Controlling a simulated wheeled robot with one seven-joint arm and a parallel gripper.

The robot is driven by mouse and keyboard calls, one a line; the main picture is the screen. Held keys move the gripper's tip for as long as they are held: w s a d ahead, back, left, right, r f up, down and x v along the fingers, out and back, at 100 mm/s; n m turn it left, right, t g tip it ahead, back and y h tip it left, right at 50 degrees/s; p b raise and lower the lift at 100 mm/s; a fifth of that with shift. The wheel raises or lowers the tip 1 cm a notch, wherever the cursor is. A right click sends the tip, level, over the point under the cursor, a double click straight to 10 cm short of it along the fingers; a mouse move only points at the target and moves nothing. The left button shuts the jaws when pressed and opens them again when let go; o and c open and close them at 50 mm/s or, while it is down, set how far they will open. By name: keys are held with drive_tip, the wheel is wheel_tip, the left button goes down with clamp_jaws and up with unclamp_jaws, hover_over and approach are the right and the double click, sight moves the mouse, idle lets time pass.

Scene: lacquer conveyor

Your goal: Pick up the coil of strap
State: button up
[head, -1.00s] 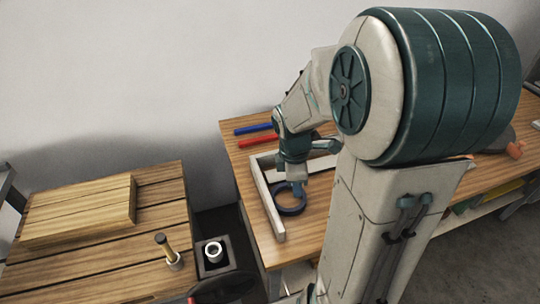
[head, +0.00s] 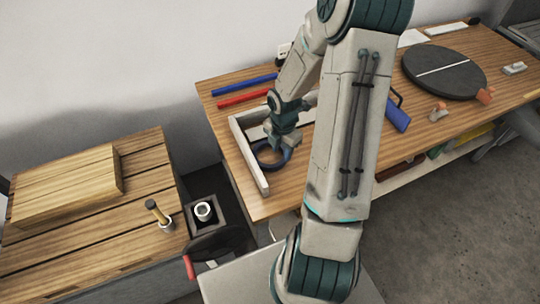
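The coil of strap, a dark blue ring (head: 258,162), lies on the wooden table inside a pale wooden frame (head: 243,150), near the table's left end. My gripper (head: 271,146) points down at the coil's upper right part, very close to it or touching it. The fingers are small and partly hidden against the coil, so I cannot tell whether they are open or shut on it.
A blue bar (head: 245,84) and a red bar (head: 243,98) lie behind the frame. A round dark disc (head: 443,72) and a blue-handled tool (head: 397,118) lie further right. A wooden crate with a board (head: 65,185) stands left, across a gap.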

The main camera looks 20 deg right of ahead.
sight(281, 161)
drive_tip(key=shift+w+f, duration=0.2)
drive_tip(key=shift+f, duration=2.65)
clamp_jaws()
